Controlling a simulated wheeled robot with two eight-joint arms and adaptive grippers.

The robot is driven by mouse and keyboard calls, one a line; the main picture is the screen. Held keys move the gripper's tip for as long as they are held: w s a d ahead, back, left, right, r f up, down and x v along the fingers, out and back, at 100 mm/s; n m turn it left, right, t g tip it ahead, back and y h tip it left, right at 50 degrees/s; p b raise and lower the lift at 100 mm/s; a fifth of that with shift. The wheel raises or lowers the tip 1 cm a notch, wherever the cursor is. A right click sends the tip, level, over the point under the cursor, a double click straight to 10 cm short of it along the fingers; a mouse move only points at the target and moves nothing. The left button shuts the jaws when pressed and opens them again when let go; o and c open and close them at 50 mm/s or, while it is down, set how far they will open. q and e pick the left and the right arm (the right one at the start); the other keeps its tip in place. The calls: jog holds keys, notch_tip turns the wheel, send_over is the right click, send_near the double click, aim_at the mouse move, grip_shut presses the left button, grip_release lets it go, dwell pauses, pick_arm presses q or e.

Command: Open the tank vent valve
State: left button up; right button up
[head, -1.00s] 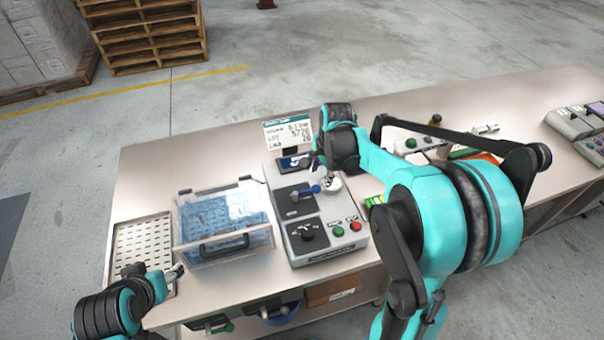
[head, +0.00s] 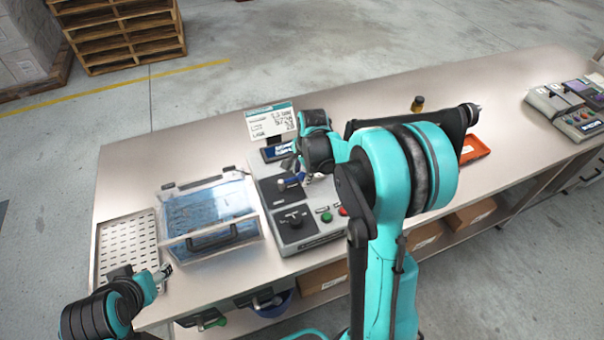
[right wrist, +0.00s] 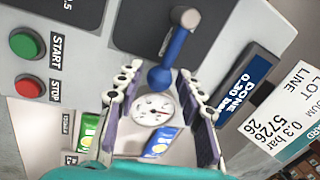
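The weigher-like control unit (head: 320,236) stands on the bench. Its blue valve lever (head: 291,183) is on the dark upper panel; in the right wrist view the blue lever (right wrist: 177,52) runs from a grey pivot to a rounded blue end. My right gripper (head: 303,172) is over the lever; in the right wrist view its two fingers (right wrist: 158,78) are spread, one either side of the lever's rounded end, with gaps visible.
A clear lidded box (head: 210,222) and a perforated tray (head: 128,250) stand left of the unit. A black knob (head: 293,219) and START (right wrist: 27,45) and STOP (right wrist: 28,87) buttons are close by. A display (right wrist: 246,82) reads DONE, 0.20 bar. A sign (head: 272,121) stands behind.

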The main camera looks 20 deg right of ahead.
grip_shut()
jog(key=shift+w, duration=0.15)
jog(key=w+n, duration=0.1)
jog(key=n, duration=0.1)
jog(key=w+n, duration=0.1)
jog(key=shift+n+y, duration=0.3)
jog(key=shift+n, duration=0.1)
jog(key=w+n, duration=0.1)
jog(key=n, duration=0.1)
jog(key=w+a+n, duration=0.1)
jog(key=n, duration=0.1)
jog(key=shift+w+a+n+g+y+b, duration=0.1)
jog(key=shift+w+n+g+y+b, duration=0.2)
jog(key=shift+g+b, duration=0.1)
jog(key=n, duration=0.1)
jog(key=w+a+n, duration=0.1)
jog(key=n, duration=0.1)
jog(key=shift+w+a+n+g, duration=0.25)
jog(key=shift+n+g, duration=0.05)
jog(key=shift+w+a+n+y, duration=0.3)
jog(key=shift+a+n, duration=0.2)
jog(key=shift+n, duration=0.4)
jog(key=shift+w+a+n+g, duration=0.15)
jog(key=shift+a+n+g, duration=0.15)
jog(key=shift+a+n, duration=0.55)
jog(key=shift+w+a+n+g, duration=0.15)
jog(key=shift+a+n+g, duration=0.15)
jog(key=shift+n, duration=0.95)
